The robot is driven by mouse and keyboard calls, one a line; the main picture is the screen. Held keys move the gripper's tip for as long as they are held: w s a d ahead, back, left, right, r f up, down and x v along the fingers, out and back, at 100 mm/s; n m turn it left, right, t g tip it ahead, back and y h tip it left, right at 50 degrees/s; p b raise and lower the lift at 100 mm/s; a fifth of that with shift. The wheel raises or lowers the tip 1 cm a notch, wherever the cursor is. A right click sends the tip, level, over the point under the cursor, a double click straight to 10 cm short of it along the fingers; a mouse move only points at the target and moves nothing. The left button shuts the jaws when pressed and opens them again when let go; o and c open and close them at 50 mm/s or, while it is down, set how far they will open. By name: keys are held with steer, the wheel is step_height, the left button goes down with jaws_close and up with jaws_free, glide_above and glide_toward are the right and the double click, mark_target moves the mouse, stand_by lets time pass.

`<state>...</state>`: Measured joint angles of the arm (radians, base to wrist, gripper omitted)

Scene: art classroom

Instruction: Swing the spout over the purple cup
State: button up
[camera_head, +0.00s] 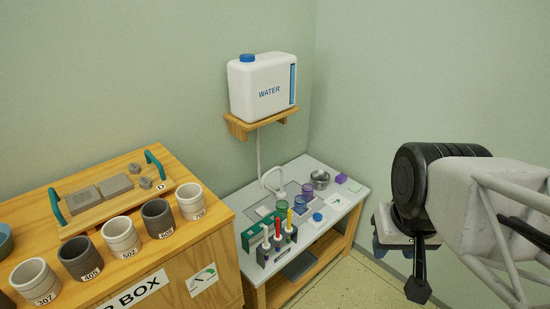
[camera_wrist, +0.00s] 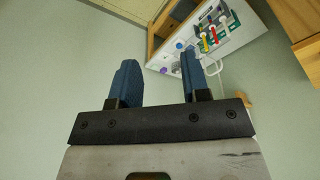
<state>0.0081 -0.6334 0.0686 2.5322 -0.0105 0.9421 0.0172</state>
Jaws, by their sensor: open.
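A thin white curved spout (camera_head: 271,172) rises from the small table below the water tank; it also shows in the wrist view (camera_wrist: 214,68). Its open end is too small to place over any one cup. A translucent purple cup (camera_head: 308,190) stands on the table just right of the spout. A blue-violet cup (camera_head: 298,206) and a green cup (camera_head: 281,208) stand nearer the front. My gripper (camera_wrist: 158,62) is open and empty, with two blue fingers apart. In the head view it hangs right of the table, apart from the spout and cups.
A white water tank (camera_head: 262,87) sits on a wooden wall shelf (camera_head: 240,126). A wooden cabinet (camera_head: 215,222) with several pots stands left.

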steer(key=shift+w, duration=0.1)
steer(key=m+g+y, duration=0.1)
steer(key=m+y, duration=0.1)
steer(key=m, duration=0.6)
glide_above(272, 170)
steer(key=d, duration=0.1)
steer(key=s+d+f+x, duration=0.1)
steer(key=s+d+x, duration=0.1)
steer(key=x, duration=1.1)
steer(key=s+d+x, duration=0.2)
steer(key=x, duration=1.1)
steer(key=shift+s+d+f, duration=0.2)
steer(key=shift+s+f, duration=0.05)
steer(key=shift+f, duration=0.15)
steer(key=shift+x, duration=3.7)
